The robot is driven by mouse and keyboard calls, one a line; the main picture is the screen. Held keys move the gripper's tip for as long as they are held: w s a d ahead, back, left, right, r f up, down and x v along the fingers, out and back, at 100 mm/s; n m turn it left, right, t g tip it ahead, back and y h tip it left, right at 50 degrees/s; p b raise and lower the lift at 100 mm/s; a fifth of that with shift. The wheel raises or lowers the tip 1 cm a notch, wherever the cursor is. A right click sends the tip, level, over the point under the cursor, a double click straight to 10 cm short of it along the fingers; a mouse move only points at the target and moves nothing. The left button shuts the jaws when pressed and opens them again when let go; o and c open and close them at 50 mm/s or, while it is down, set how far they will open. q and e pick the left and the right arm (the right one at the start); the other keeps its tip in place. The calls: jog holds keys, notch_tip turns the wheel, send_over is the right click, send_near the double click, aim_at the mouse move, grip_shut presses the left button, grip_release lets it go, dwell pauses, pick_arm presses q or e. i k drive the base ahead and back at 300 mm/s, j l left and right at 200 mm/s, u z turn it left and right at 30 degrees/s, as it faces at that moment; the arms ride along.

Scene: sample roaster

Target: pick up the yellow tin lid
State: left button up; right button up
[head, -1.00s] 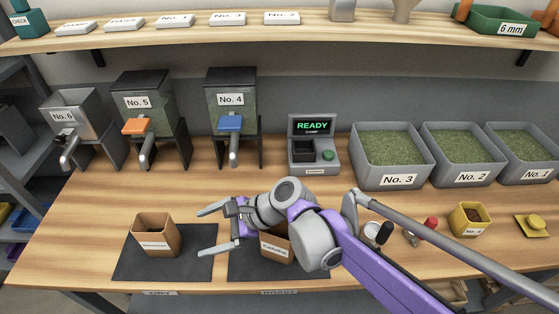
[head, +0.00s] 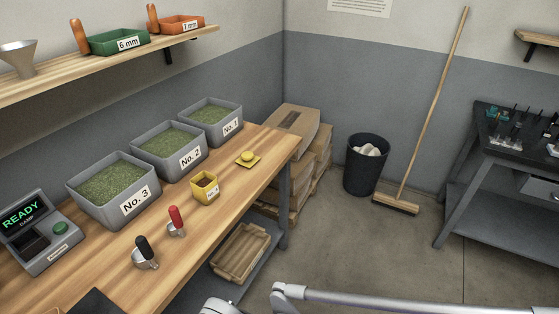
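The yellow tin lid (head: 248,158) lies flat on the wooden bench near its right end, with a small raised knob on top. The yellow tin (head: 205,186) stands open beside it, nearer to me, with dark contents. Nothing touches the lid. Only a grey part of my arm shows at the bottom edge; neither gripper is in the picture.
Grey bins of green beans, No. 3 (head: 112,188), No. 2 (head: 168,150) and No. 1 (head: 212,121), line the bench's back. Black-handled (head: 146,252) and red-handled (head: 176,221) scoops lie in front. Boxes (head: 292,125), a bin (head: 367,165) and a broom (head: 432,110) stand beyond.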

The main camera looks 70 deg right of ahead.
aim_at(247, 160)
jog(key=l+z, duration=0.1)
jog(key=z, duration=0.35)
jog(key=i+z, duration=0.15)
jog(key=z, duration=0.3)
jog(key=i+z, duration=0.1)
jog(key=z, duration=0.3)
jog(key=i+z, duration=0.1)
jog(key=z, duration=0.35)
jog(key=i+z, duration=0.1)
jog(key=z, duration=0.35)
